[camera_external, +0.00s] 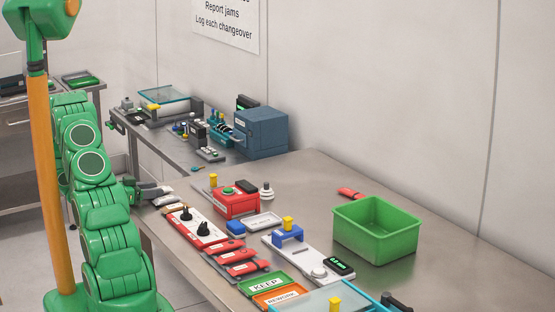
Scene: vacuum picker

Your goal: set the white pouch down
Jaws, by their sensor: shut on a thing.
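My gripper (160,190) is grey and reaches in from the left, at the near left edge of the steel table. It is shut on the white pouch (164,200), a small pale shape at its fingertips. The pouch is small in this view and partly hidden by the gripper. I cannot tell whether its underside touches the table or hangs just above it.
A green bin (376,230) stands at the right. A red box with a green button (236,200), a white tray (262,221), red packs (238,262) and a KEEP card (262,284) crowd the near side. Bare steel (320,180) lies at the back.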

